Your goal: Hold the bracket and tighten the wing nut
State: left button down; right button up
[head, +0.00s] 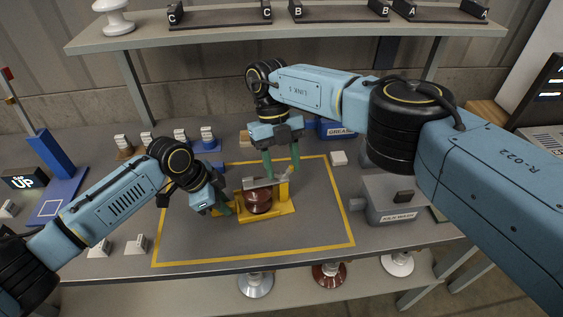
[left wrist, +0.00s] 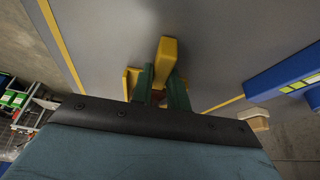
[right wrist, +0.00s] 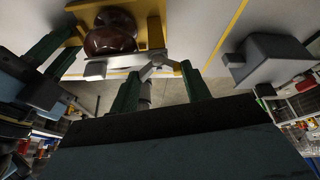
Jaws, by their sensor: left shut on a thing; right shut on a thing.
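The yellow bracket (head: 284,209) stands on the marked work area, with a reddish-brown insulator (head: 258,201) in it and a grey bar across the top. My left gripper (head: 224,209) is shut on the bracket's left end; the left wrist view shows the yellow part (left wrist: 166,55) between its green fingers (left wrist: 161,85). My right gripper (head: 281,170) points down at the bracket's right post, its fingers around the grey wing nut (right wrist: 158,63). In the right wrist view the wing nut's wings spread between the fingertips (right wrist: 159,70). The wing nut is hardly visible from the head.
A grey box-like tool (head: 392,199) stands right of the yellow outline. A blue grease container (head: 337,129) and small labelled cards line the back. A blue stand (head: 55,185) is at the left. A shelf (head: 220,32) runs above the back. The mat's front is clear.

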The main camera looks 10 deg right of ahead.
jog(key=shift+m+y, duration=0.3)
jog(key=shift+m, duration=0.6)
jog(key=o, duration=1)
notch_tip(320, 180, up, 10)
pick_arm(q)
jog(key=c, duration=1.3)
grip_release()
